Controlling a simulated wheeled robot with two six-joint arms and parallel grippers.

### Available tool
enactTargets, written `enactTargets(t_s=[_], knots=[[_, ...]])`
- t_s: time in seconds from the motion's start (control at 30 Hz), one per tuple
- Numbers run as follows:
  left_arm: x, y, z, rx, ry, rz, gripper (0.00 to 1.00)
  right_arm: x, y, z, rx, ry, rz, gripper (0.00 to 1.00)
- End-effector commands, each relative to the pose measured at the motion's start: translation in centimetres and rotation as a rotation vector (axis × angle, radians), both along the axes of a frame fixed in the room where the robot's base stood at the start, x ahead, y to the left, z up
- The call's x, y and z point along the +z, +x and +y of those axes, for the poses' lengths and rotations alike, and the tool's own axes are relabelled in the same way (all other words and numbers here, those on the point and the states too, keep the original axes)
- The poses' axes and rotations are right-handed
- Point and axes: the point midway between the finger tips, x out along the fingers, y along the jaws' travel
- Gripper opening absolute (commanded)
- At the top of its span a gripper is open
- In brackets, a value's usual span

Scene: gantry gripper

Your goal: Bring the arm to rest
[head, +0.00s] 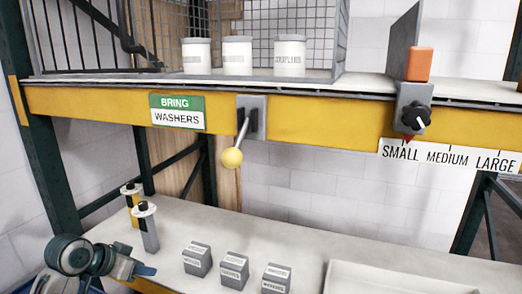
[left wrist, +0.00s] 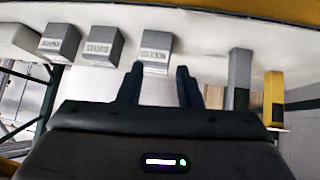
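My left arm shows at the lower left of the head view, and its gripper (head: 146,269) is low over the near left part of the lower shelf. In the left wrist view the gripper (left wrist: 160,72) has its two dark fingers apart with nothing held between them. A small grey labelled box (left wrist: 155,52) lies beyond the fingertips; in the head view the leftmost grey box (head: 197,260) stands to the right of the gripper, apart from it. My right gripper is in neither view.
Two more grey boxes, the middle one (head: 234,270) and the right one (head: 276,279), stand in a row. A grey post (head: 147,228) and a yellow post (head: 131,200) stand behind my gripper. A yellow-knobbed lever (head: 232,157) hangs from the yellow beam (head: 320,125). A pale tray (head: 400,270) lies right.

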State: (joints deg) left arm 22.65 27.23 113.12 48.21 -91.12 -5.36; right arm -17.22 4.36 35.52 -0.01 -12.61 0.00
Motion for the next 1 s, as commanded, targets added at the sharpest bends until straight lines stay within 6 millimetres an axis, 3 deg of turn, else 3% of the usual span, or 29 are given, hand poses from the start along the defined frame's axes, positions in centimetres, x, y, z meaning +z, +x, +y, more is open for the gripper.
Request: enactTargets(t_s=[0.03, 0.2, 0.43, 0.6, 1.0], knots=[[-2.9, -1.8, -0.8, 0.014, 0.013, 0.032, 0.32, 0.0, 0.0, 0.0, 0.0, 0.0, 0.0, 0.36], [-10.0, -7.8, -2.4, 0.081, 0.075, 0.11, 0.32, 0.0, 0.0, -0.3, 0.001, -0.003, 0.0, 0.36], [-16.6, -17.5, -3.6, 0.187, 0.154, 0.21, 0.32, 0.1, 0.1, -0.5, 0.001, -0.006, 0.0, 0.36], [-18.9, -23.7, -3.7, 0.264, 0.209, 0.269, 0.32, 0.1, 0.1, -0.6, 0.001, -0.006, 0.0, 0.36], [-20.0, -32.5, -3.1, 0.378, 0.296, 0.352, 0.32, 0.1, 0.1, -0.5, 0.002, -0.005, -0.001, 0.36]])
